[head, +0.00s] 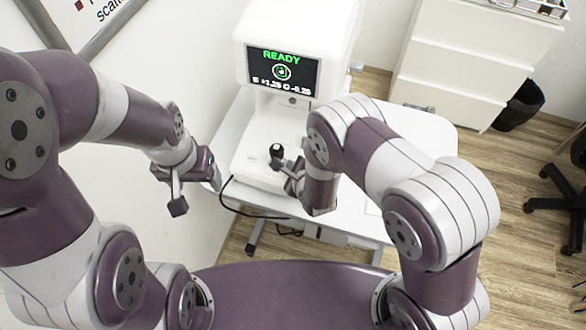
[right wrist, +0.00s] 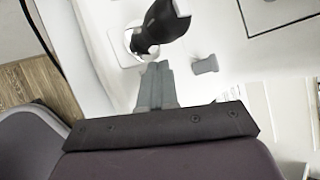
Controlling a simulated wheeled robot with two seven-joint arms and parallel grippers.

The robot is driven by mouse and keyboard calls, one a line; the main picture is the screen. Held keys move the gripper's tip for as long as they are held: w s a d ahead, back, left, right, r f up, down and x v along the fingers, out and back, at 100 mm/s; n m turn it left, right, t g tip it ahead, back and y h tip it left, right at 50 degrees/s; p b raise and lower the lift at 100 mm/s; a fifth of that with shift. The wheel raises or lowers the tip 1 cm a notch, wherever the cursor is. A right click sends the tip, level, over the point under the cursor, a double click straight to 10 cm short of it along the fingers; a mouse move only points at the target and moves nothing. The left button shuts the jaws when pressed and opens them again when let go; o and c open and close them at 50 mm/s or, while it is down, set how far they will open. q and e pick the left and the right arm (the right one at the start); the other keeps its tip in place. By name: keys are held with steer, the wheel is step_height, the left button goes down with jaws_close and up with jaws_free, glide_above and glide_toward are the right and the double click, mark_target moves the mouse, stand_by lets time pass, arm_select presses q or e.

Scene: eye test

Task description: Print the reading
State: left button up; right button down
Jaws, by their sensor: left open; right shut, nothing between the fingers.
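The white eye-test machine (head: 295,30) stands on a white table. Its screen (head: 283,71) shows green "READY", a round green symbol and a line of white figures. A black joystick (head: 276,150) rises from its base; the joystick also shows in the right wrist view (right wrist: 162,24). A small grey knob (right wrist: 205,65) sits beside it. My right gripper (head: 279,163) is shut and empty close to the joystick; in the right wrist view its fingertips (right wrist: 156,68) point between joystick and knob, contact unclear. My left gripper (head: 196,192) is open and empty, left of the table.
The white table (head: 425,135) has clear room right of the machine, partly hidden by my right arm. A black cable (head: 232,206) hangs at its front left edge. A white drawer cabinet (head: 455,60), a black bin (head: 519,105) and a black chair (head: 560,205) stand to the right.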

steer(key=shift+f, duration=0.1)
stand_by(0.6)
steer(key=shift+f+b, duration=0.35)
steer(key=shift+b, duration=0.1)
steer(key=shift+w+f+b, duration=0.1)
steer(key=shift+f+b, duration=0.25)
stand_by(0.3)
steer(key=shift+r, duration=0.1)
steer(key=shift+r+p, duration=0.6)
steer(key=shift+r, duration=0.1)
steer(key=r+p, duration=0.2)
steer(key=r, duration=0.1)
steer(key=s+r+p, duration=0.1)
steer(key=r+p, duration=0.1)
steer(key=shift+a, duration=0.1)
steer(key=shift+w, duration=0.1)
stand_by(0.4)
